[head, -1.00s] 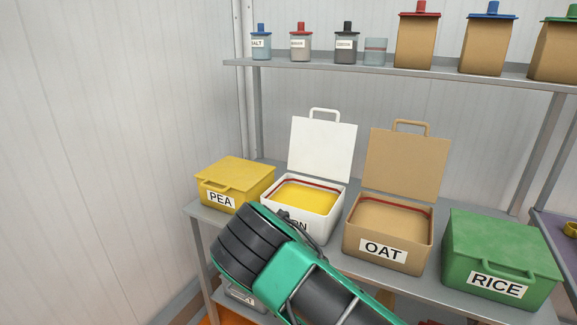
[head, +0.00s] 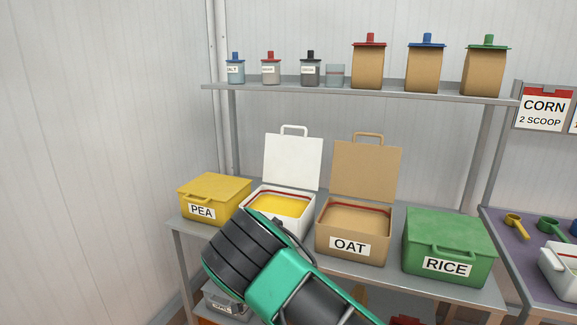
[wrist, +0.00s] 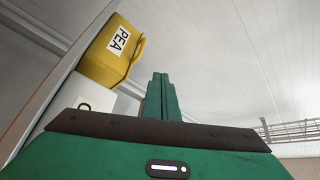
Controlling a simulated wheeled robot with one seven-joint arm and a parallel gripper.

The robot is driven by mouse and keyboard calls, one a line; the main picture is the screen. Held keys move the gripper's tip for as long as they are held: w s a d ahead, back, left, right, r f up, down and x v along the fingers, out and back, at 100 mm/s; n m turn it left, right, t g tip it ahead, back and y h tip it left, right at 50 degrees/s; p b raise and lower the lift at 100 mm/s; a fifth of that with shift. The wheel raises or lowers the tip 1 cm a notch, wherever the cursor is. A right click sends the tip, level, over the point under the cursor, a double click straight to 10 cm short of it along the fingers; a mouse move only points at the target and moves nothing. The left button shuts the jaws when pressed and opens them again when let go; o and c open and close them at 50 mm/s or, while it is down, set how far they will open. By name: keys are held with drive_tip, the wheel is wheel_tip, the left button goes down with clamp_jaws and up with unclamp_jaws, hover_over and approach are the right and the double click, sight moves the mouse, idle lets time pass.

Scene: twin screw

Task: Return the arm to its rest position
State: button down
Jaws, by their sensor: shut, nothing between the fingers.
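My arm, green and black, shows in the head view in front of the shelf, its thick ribbed part covering part of the white bin (head: 292,163). My gripper's fingers are hidden in the head view. In the wrist view my gripper (wrist: 161,80) is green, with its two fingers together and nothing between them. The yellow PEA bin (wrist: 110,52) lies to the left of the fingers there, apart from them. The PEA bin also stands closed at the left end of the shelf in the head view (head: 213,190).
The white bin and the tan OAT bin (head: 350,245) stand with lids open. The green RICE bin (head: 450,235) is closed. An upper shelf (head: 290,88) holds small jars and tall tan containers. A side table (head: 510,258) with scoops is at right. A wall fills the left.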

drive_tip(key=w+d+r+n+g+h, duration=0.1)
drive_tip(key=w+d+r+h, duration=0.15)
drive_tip(key=d, duration=0.45)
drive_tip(key=w+d+r+n+g+h, duration=0.1)
drive_tip(key=w+d+r+g, duration=0.2)
drive_tip(key=d, duration=0.5)
drive_tip(key=s+d+r+g+h, duration=0.1)
drive_tip(key=s+d+h, duration=0.2)
drive_tip(key=d, duration=0.8)
drive_tip(key=s+d+g+h, duration=0.1)
drive_tip(key=s+d+h, duration=0.15)
drive_tip(key=d, duration=0.85)
drive_tip(key=s+d+m+g+h, duration=0.2)
drive_tip(key=s+d+g+h, duration=0.2)
drive_tip(key=s+d, duration=1.3)
drive_tip(key=s+d+r+m+g, duration=0.1)
drive_tip(key=s+d+g, duration=0.1)
drive_tip(key=s, duration=1)
drive_tip(key=s+d+r+m+g, duration=0.1)
drive_tip(key=s+d+m+g, duration=0.1)
drive_tip(key=s, duration=1.1)
drive_tip(key=shift+s+d+m+g+h, duration=0.3)
drive_tip(key=shift+d+g+h, duration=0.1)
drive_tip(key=shift+d+g, duration=0.5)
